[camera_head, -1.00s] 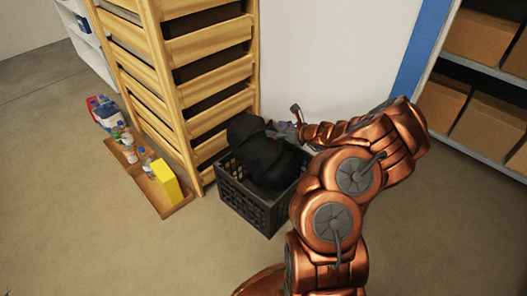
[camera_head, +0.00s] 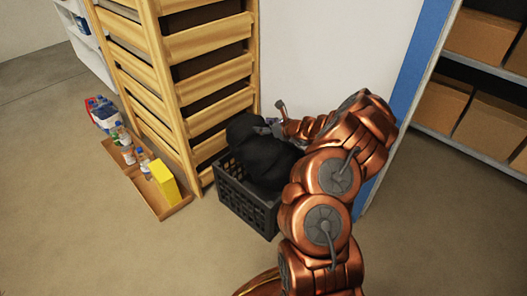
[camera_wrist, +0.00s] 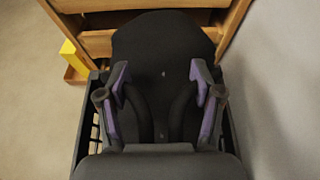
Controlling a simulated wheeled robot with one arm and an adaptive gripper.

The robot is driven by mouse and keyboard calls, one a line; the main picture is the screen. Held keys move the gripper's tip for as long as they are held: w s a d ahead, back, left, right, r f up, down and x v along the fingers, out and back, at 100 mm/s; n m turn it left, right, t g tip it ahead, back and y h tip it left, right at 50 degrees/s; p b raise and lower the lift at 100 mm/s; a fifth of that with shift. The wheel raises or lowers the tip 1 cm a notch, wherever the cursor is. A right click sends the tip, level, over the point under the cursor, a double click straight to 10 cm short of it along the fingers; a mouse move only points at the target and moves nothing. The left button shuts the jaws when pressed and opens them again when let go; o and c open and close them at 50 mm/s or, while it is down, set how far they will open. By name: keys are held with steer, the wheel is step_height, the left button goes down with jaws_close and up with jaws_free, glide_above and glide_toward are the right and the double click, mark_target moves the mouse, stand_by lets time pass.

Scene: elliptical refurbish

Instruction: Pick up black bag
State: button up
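The black bag (camera_head: 262,158) sits in a black crate (camera_head: 246,204) on the floor and rises above its rim. In the wrist view the bag (camera_wrist: 160,42) fills the middle, with dark strap-like loops between my fingers. My gripper (camera_wrist: 160,82) is open, its two purple-padded fingers spread apart over the bag. In the head view my gripper (camera_head: 270,126) is at the upper right side of the bag, partly hidden by the bag and my arm. I cannot tell whether the fingers touch the bag.
A wooden drawer rack (camera_head: 205,80) stands right behind and left of the crate. A cardboard tray (camera_head: 148,196) with bottles and a yellow box (camera_head: 165,182) lies to the left. A white wall (camera_head: 335,50) is close behind. Shelves with boxes (camera_head: 440,105) stand at the right.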

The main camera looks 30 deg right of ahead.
jaws_close()
stand_by(0.3)
stand_by(0.3)
